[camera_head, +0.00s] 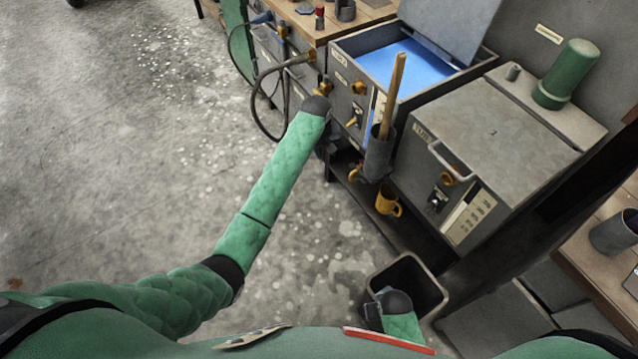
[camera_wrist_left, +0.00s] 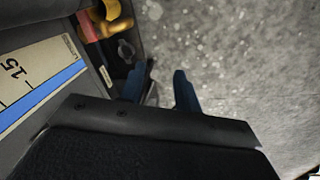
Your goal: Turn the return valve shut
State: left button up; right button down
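In the head view my left gripper (camera_head: 328,142) is low at the front left corner of the blue-filled tank (camera_head: 345,75), mostly hidden under my wrist. In the left wrist view the two blue fingers of the left gripper (camera_wrist_left: 160,76) stand apart with nothing between them. A yellow fitting (camera_wrist_left: 113,20) with a red part beside it is at the top left there, apart from the fingers. A brass fitting (camera_head: 355,172) sits low under the tank in the head view. I cannot tell which fitting is the return valve. My right wrist is at the bottom; its fingers are not distinguishable.
A grey holder (camera_head: 378,155) with a wooden handle stands out from the tank front. A closed grey machine (camera_head: 495,125) stands to the right, and an open bin (camera_head: 418,275) is on the floor. The floor to the left is clear.

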pick_arm(q)
jog(key=s+a+f+m, duration=0.1)
jog(key=s+f, duration=0.2)
jog(key=s, duration=0.7)
jog(key=shift+s+a+f+h, duration=0.15)
jog(key=shift+s+f+h, duration=0.05)
jog(key=shift+h, duration=0.1)
